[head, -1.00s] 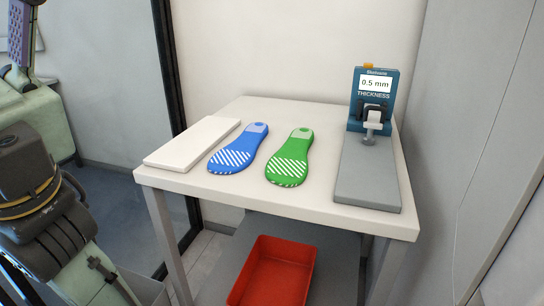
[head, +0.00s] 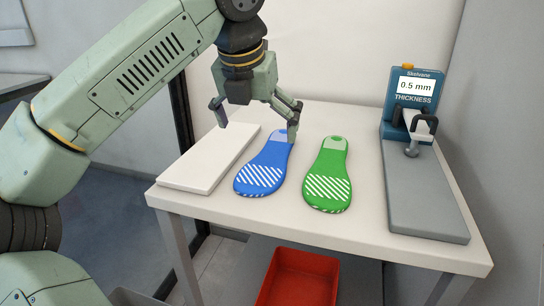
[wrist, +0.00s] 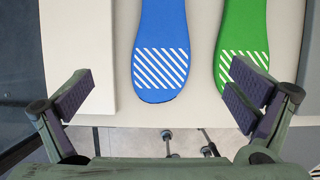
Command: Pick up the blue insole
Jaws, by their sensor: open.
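The blue insole (head: 263,170) lies flat on the white table, its striped wide end toward the front edge. It also shows in the wrist view (wrist: 160,30), between and beyond the two fingers. My gripper (head: 255,130) is open and empty above the insole's narrow far end, with its fingers spread wide. The right finger overlaps the far end of the insole in the head view; whether it touches cannot be told. In the wrist view my gripper (wrist: 160,102) has its dark pads far apart.
A green insole (head: 328,180) lies just right of the blue one. A white slab (head: 208,162) lies to the left. A thickness gauge (head: 412,100) on a grey base stands at the right. A red bin (head: 300,280) sits below the table (head: 400,245).

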